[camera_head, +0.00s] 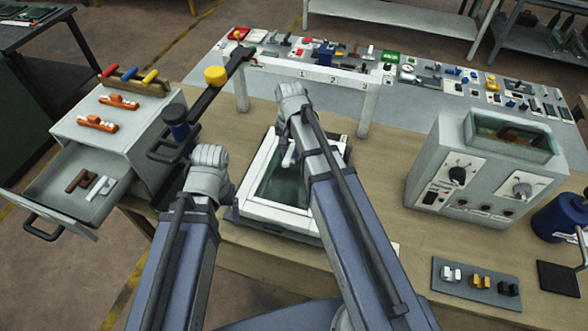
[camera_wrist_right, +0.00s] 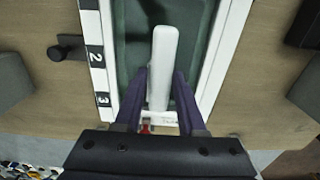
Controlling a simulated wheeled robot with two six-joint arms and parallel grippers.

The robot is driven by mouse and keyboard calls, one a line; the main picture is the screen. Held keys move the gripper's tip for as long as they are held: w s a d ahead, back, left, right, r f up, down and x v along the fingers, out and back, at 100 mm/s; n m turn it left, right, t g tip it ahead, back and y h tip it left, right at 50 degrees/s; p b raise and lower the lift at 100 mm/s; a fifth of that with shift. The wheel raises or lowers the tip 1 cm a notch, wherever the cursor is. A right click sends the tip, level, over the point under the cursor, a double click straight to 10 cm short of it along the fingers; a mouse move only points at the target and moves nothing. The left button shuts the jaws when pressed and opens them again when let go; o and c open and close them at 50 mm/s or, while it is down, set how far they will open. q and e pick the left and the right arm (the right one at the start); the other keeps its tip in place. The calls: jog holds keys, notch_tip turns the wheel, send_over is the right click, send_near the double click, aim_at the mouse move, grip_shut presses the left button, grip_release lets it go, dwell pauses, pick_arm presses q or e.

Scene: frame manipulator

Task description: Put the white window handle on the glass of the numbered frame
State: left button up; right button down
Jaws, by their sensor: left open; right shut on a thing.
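The white window handle (camera_wrist_right: 163,62) is between the fingers of my right gripper (camera_wrist_right: 160,88), which is shut on it. In the right wrist view its long part reaches over the dark green glass (camera_wrist_right: 195,35); I cannot tell if it touches. In the head view a bit of the white handle (camera_head: 288,157) shows under my right gripper (camera_head: 292,135). The white-framed glass pane (camera_head: 275,190) lies on the table. A white bar numbered 1, 2, 3 (camera_head: 318,76) stands behind it. My left gripper (camera_head: 208,172) is open, left of the pane; its fingertips are mostly hidden.
An open drawer (camera_head: 60,190) at left holds a brown and a white handle. A grey control box (camera_head: 480,170) stands at right, near a small tray (camera_head: 475,290) of clips. A board with many small parts (camera_head: 440,105) lies at the back. Bare table lies right of the pane.

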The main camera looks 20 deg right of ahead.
jog(key=b, duration=0.6)
send_over(291, 179)
jog(key=shift+f, duration=3.2)
jog(key=shift+f+b, duration=0.15)
jog(key=shift+b, duration=0.15)
notch_tip(291, 179, down, 3)
jog(key=b, duration=0.3)
jog(key=shift+f, duration=0.2)
jog(key=shift+b, duration=0.3)
jog(key=shift+f, duration=0.2)
jog(key=c, duration=0.5)
grip_release()
jog(key=shift+r, duration=0.1)
